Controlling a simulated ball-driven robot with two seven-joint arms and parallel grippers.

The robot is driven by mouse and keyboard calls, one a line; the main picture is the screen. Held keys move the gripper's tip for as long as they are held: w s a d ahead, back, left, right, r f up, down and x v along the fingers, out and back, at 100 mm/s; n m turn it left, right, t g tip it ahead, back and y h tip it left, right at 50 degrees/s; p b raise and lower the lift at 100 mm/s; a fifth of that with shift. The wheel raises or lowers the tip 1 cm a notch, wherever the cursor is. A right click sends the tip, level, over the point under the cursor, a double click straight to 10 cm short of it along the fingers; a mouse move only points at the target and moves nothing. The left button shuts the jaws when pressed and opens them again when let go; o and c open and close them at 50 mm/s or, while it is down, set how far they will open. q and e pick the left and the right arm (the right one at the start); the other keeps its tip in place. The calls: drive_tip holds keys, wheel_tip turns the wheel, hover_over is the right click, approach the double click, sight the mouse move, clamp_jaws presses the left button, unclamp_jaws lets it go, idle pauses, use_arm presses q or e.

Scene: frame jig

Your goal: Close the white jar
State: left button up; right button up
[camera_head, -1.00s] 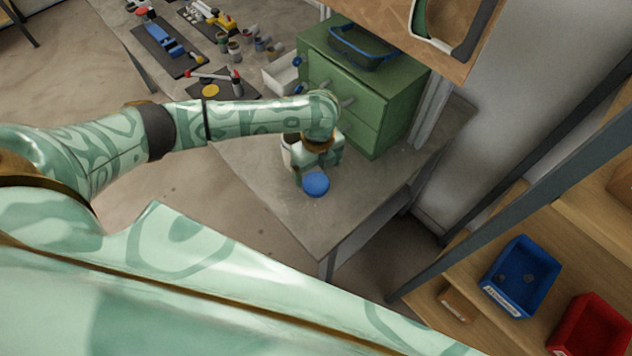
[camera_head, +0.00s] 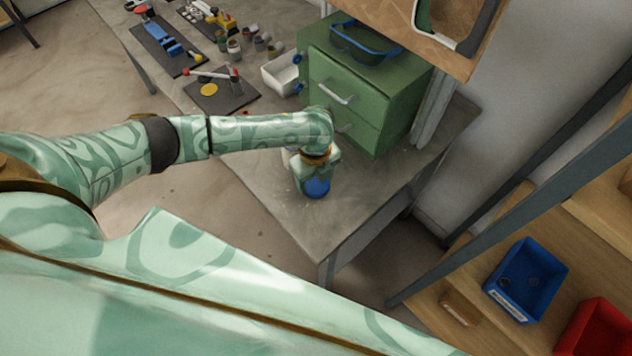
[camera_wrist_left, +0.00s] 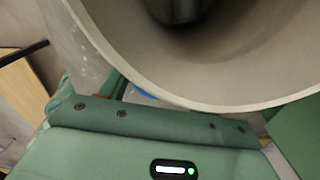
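The blue lid (camera_head: 318,188) lies near the front corner of the grey table. My left gripper (camera_head: 315,178) points down at it from above, and its fingers overlap the lid in the head view. I cannot tell whether they are open or shut, or touch it. A sliver of blue (camera_wrist_left: 145,95) shows past the gripper body in the left wrist view. The white jar (camera_head: 287,156) stands just behind the gripper and is mostly hidden. Its open round rim (camera_wrist_left: 205,106) fills the top of the left wrist view, with something dark inside. My right gripper is not in view.
A white bin (camera_head: 281,75) and a dark board (camera_head: 224,96) lie farther back. The table (camera_head: 335,225) is clear toward its front corner.

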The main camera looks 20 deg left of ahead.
use_arm(q)
drive_tip(key=shift+r, duration=0.1)
idle(0.3)
drive_tip(key=shift+r, duration=0.3)
wheel_tip(320, 180, up, 2)
drive_tip(key=shift+r+p, duration=0.1)
drive_tip(key=shift+p, duration=0.65)
drive_tip(key=s+d+r+p, duration=0.2)
drive_tip(key=s+r, duration=0.1)
drive_tip(key=s, duration=0.1)
drive_tip(key=s+d+r+p, duration=0.1)
drive_tip(key=s+r+p, duration=0.1)
drive_tip(key=s+r, duration=0.1)
drive_tip(key=s+d+r+p, duration=0.2)
drive_tip(key=s+r, duration=0.2)
drive_tip(key=s, duration=0.2)
drive_tip(key=shift+d, duration=0.35)
drive_tip(key=shift+w, duration=0.1)
